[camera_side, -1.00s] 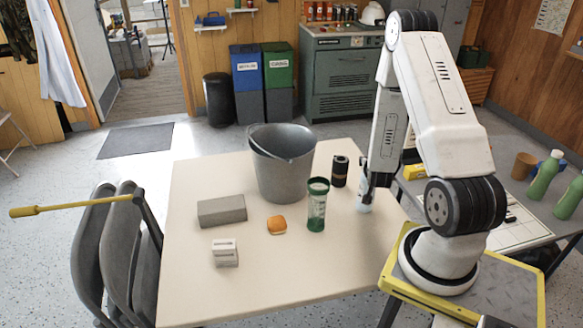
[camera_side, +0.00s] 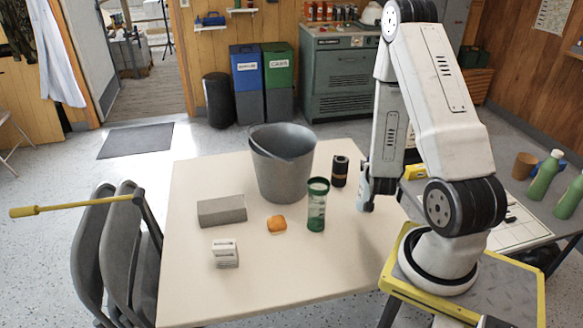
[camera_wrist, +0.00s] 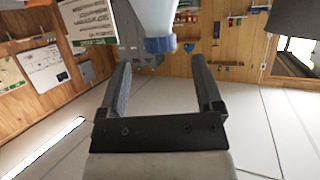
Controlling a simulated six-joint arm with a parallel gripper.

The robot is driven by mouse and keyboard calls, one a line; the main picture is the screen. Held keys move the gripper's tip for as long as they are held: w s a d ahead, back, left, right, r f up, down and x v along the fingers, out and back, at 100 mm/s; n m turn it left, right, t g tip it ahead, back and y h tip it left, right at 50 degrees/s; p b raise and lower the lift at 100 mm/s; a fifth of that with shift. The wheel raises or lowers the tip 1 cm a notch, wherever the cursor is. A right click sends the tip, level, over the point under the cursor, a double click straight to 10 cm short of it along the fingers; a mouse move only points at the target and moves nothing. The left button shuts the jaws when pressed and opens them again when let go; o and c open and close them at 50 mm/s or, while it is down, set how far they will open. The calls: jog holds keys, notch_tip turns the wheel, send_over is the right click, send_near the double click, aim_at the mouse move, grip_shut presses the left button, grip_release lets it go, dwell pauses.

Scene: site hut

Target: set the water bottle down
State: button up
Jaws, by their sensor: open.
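The water bottle (camera_wrist: 155,14) is pale with a blue cap, at the top of the wrist view, where the picture is upside down. Only its cap end shows there. My gripper (camera_wrist: 160,63) is open, its two dark fingers wide apart, with the bottle just beyond the fingertips and neither finger against it. In the side view a pale, bluish part (camera_side: 364,188) that seems to be the bottle shows at the table's right edge, mostly hidden by my arm. Its base and contact with the table are unclear.
The front right is clear.

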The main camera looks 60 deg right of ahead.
jog(key=shift+w, duration=0.15)
jog(key=w+a+r+n+t+y, duration=0.2)
jog(key=w+a+n+y, duration=0.5)
jog(key=w+a, duration=0.6)
jog(key=s+a+r+n+g+y, duration=0.2)
jog(key=s+a+r+n, duration=0.1)
jog(key=a, duration=0.6)
jog(key=s+a+r+n+g+y, duration=0.2)
jog(key=s+a+r+n+y, duration=0.1)
jog(key=a, duration=0.6)
jog(key=shift+s+g+y, duration=0.3)
jog(key=shift+s+g, duration=0.1)
